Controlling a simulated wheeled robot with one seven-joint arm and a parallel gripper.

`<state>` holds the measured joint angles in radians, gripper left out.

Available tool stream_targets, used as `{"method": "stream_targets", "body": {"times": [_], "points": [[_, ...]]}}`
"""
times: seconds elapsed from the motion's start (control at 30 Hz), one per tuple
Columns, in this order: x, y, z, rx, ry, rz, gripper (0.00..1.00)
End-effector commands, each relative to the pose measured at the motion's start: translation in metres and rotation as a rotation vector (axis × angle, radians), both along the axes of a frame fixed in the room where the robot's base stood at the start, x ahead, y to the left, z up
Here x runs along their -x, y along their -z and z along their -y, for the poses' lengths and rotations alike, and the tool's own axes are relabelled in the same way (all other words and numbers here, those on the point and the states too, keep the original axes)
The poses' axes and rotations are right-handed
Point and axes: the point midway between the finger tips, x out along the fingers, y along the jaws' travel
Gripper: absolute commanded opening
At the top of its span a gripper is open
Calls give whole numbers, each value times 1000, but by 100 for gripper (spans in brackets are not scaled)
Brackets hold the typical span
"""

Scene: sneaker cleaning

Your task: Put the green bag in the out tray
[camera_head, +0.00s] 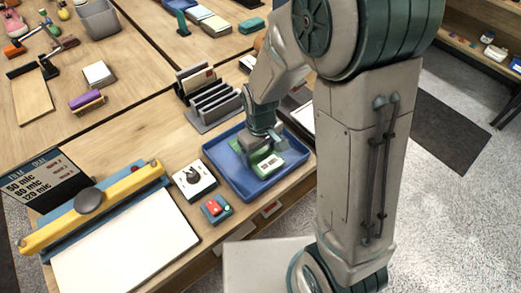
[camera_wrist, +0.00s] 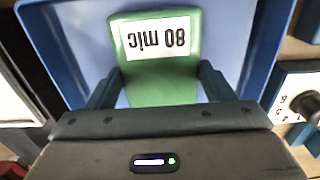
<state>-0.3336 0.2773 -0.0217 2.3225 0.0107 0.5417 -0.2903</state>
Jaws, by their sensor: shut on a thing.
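The green bag (camera_head: 268,165) has a white label. In the wrist view the bag (camera_wrist: 160,70) fills the space between my fingers and its label reads "80 mic", upside down. My gripper (camera_head: 262,149) points down and is shut on the bag. Both are over the blue tray (camera_head: 222,157), inside its rim as seen from the head. The tray (camera_wrist: 62,40) surrounds the bag in the wrist view. I cannot tell whether the bag touches the tray floor. My gripper hides part of the bag.
A grey slotted rack (camera_head: 212,104) stands behind the tray. The table's front edge is close to the tray.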

Motion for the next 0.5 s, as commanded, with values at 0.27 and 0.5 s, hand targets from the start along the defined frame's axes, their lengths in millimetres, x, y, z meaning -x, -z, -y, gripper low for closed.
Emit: {"method": "stream_targets", "body": {"times": [0.27, 0.5], "points": [[0, 4, 0, 0, 0, 0, 84], [0, 3, 0, 0, 0, 0, 97]]}}
